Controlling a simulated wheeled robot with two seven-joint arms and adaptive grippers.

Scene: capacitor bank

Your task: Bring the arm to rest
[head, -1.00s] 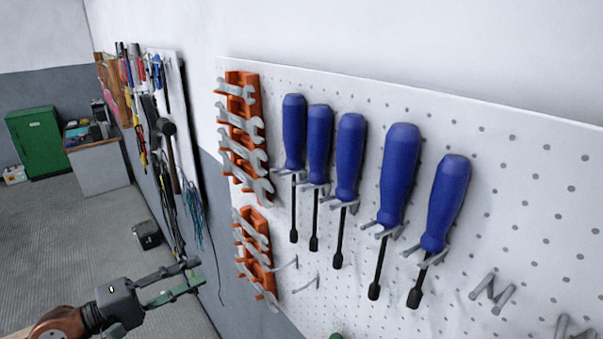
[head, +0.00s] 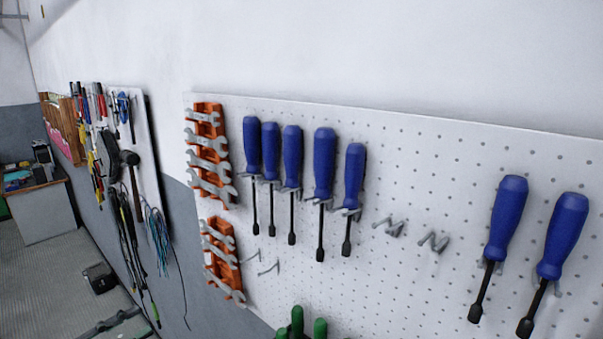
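I see nothing held in the part that shows. It appears apart from the pegboard (head: 420,290) and the tools on it. My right gripper is not in view.
Blue screwdrivers (head: 323,163) and orange racks of wrenches (head: 208,150) hang on the pegboard. Green handles (head: 298,320) show at the bottom edge. A second tool board (head: 146,140) hangs further left. A small dark box (head: 99,278) lies on the floor.

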